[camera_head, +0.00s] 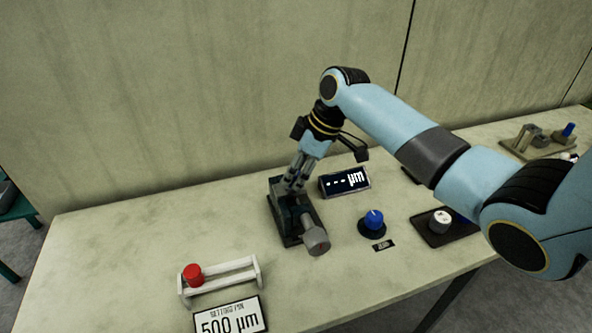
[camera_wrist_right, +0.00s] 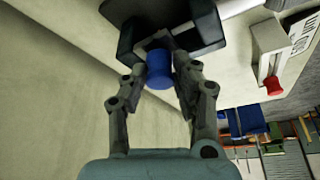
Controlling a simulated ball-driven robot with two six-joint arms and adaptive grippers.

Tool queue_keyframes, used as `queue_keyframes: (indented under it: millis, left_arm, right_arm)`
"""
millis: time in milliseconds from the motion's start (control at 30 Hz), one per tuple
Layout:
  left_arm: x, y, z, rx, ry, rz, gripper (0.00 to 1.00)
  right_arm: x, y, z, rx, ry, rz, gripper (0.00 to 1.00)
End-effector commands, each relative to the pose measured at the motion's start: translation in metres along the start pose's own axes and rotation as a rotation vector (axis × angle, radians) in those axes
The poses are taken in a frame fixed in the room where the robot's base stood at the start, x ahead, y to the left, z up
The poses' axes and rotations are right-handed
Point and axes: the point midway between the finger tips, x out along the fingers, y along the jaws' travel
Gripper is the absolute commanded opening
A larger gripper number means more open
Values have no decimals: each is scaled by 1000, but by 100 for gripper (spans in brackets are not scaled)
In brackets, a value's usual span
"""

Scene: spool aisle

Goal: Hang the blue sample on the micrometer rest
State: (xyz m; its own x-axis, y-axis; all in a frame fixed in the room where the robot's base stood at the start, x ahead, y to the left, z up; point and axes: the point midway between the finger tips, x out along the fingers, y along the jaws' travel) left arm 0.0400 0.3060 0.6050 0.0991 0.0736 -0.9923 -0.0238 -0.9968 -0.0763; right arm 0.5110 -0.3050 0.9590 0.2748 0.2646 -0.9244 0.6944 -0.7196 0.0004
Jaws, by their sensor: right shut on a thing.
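My right gripper (camera_head: 292,186) reaches down to the dark micrometer (camera_head: 287,224), which has a large grey knob at its front. In the wrist view the gripper (camera_wrist_right: 160,80) is shut on the blue sample (camera_wrist_right: 158,68), a short blue cylinder between the fingertips. The sample is right by the micrometer's dark body (camera_wrist_right: 200,25), with a pale bracket just beyond it. I cannot tell whether the sample touches the rest. In the head view the fingers and micrometer hide the sample. My left gripper is not in view.
A display (camera_head: 345,181) reading "--- µm" stands behind the micrometer. A blue knob (camera_head: 373,221) is to its right, then a dark tray (camera_head: 432,237) with a white piece. A white stand (camera_head: 222,281) with a red-ended pin and a 500 µm sign (camera_head: 231,319) are front left.

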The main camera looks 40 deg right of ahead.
Motion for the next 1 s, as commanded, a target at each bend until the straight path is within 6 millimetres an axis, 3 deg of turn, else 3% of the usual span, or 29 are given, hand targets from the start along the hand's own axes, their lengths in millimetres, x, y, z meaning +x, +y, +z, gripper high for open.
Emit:
queue_keyframes:
  millis: [67, 100, 300, 667, 1000]
  left_arm:
    - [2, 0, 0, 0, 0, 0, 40]
    - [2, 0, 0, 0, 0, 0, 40]
    - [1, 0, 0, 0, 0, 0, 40]
    - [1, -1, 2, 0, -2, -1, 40]
    - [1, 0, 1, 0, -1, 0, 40]
  right_arm:
    - [3, 0, 1, 0, 0, 0, 3]
    - [3, 0, 1, 0, 0, 0, 32]
    - [2, 0, 1, 0, 0, 0, 55]
    - [-7, 1, 1, 0, 0, 1, 55]
    - [-78, 2, 1, -3, 0, 5, 55]
